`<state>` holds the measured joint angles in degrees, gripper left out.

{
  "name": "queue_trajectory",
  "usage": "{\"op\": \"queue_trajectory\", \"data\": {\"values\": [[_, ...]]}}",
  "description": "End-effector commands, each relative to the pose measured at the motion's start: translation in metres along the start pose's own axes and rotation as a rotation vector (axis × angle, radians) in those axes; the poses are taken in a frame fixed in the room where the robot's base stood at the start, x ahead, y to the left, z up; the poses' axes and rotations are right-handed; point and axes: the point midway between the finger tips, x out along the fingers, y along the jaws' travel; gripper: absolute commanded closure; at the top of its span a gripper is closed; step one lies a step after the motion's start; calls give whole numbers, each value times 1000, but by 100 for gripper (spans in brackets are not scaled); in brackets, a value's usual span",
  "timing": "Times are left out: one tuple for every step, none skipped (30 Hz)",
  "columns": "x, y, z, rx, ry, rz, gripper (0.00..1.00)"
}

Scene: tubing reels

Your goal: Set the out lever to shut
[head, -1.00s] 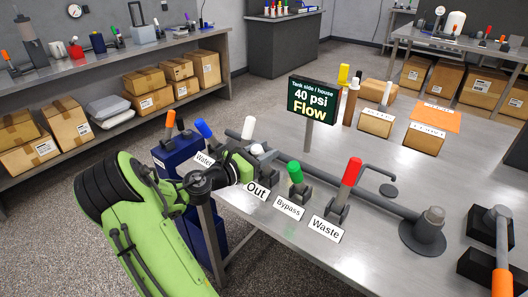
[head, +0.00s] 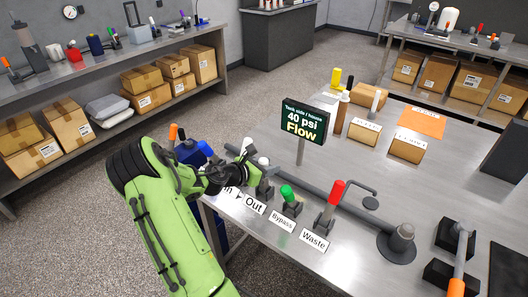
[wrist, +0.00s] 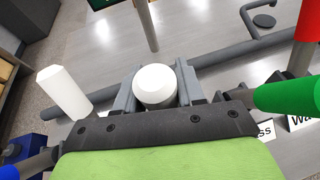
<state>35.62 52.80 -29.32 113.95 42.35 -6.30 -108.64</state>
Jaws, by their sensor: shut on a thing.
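The out lever, with a white handle (head: 264,161), stands behind the "Out" label (head: 254,204) on the bench pipe. In the wrist view its rounded white end (wrist: 155,85) sits between my gripper's two grey jaws (wrist: 157,88), seen nearly end-on. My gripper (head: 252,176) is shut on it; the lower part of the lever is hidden. A sign (head: 303,121) behind the pipe reads "Tank side / house, 40 psi, Flow".
Another white handle (wrist: 64,91) stands close left of my jaws, with a blue handle (head: 205,149) farther left. The green bypass lever (head: 288,194) and red waste lever (head: 335,193) stand to the right. Boxes (head: 364,133) lie on the bench behind.

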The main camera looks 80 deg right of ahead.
Motion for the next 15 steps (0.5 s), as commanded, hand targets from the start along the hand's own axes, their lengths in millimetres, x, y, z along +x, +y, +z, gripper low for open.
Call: {"op": "queue_trajectory", "data": {"values": [[0, 0, 12, -7, 35, -7, 100], [2, 0, 12, -11, 57, -8, 100], [5, 1, 13, -16, 84, -10, 100], [7, 1, 13, -19, 106, -12, 100], [10, 2, 13, -24, 127, -14, 100], [13, 2, 13, -29, 156, -17, 100], [15, 3, 13, -32, 176, -17, 100], [17, 3, 13, -36, 198, -20, 100], [20, 3, 13, -42, 226, -22, 100], [23, 4, 13, -45, 247, -24, 100], [25, 4, 12, -49, 268, -25, 100], [28, 5, 12, -54, 296, -27, 100], [30, 5, 11, -58, 317, -29, 100], [32, 6, 11, -61, 335, -30, 100], [35, 6, 10, -65, 360, -32, 100]]}}
